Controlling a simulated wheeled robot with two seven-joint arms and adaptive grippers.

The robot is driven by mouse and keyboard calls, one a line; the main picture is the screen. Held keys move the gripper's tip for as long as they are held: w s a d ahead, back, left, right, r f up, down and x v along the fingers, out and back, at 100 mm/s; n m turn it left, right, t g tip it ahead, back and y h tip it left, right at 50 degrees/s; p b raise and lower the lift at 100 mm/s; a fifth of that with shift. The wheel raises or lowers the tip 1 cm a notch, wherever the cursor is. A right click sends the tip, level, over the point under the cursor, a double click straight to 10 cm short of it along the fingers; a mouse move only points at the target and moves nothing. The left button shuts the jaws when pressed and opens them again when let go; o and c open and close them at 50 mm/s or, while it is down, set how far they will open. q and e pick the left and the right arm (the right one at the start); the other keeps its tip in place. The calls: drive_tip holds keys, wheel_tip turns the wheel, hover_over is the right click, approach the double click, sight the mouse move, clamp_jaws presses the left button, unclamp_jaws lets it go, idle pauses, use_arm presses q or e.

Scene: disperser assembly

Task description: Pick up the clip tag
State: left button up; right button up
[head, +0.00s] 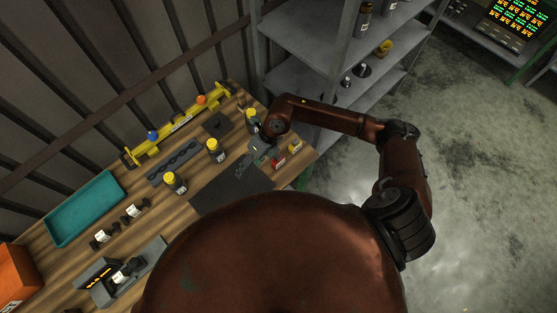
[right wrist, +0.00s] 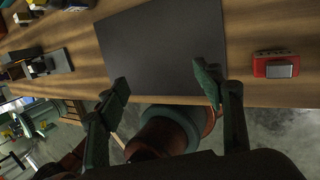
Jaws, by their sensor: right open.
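A small red block with a grey plate (right wrist: 275,66) lies on the bench near its front edge, to the right of my right gripper in the right wrist view. In the head view the red block (head: 279,162) sits beside a small yellow block (head: 295,146). I cannot tell for certain which of these is the clip tag. My right gripper (head: 258,155) is over the bench, just left of both blocks. In the right wrist view its fingers (right wrist: 165,86) are wide apart with nothing between them, over the mat's front edge. My left gripper is out of view.
A dark mat (head: 232,188) lies flat on the wooden bench. Yellow-capped bottles (head: 174,183), a dark holed rack (head: 174,163), a yellow rail (head: 178,125) and a teal tray (head: 84,208) stand further left and behind. Grey shelves (head: 310,50) rise behind my right arm.

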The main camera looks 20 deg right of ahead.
sight(278, 157)
drive_tip(key=w+d+h, duration=0.1)
drive_tip(key=d, duration=0.3)
drive_tip(key=w+d+f+h, duration=0.1)
drive_tip(key=d+h, duration=0.1)
drive_tip(key=d, duration=0.2)
drive_tip(key=w+d+f+h, duration=0.1)
drive_tip(key=d+h, duration=0.1)
drive_tip(key=d, duration=0.3)
drive_tip(key=shift+f, duration=0.25)
drive_tip(key=shift+s+f, duration=0.1)
drive_tip(key=shift+f, duration=0.8)
drive_tip(key=f, duration=0.1)
drive_tip(key=f+p, duration=0.2)
drive_tip(key=f, duration=0.1)
drive_tip(key=shift+a+f, duration=0.1)
drive_tip(key=shift+a, duration=0.25)
drive_tip(key=shift+f, duration=0.65)
drive_tip(key=shift+c, duration=0.5)
drive_tip(key=c, duration=1.2)
drive_tip(key=shift+o, duration=0.2)
drive_tip(key=shift+r, duration=0.1)
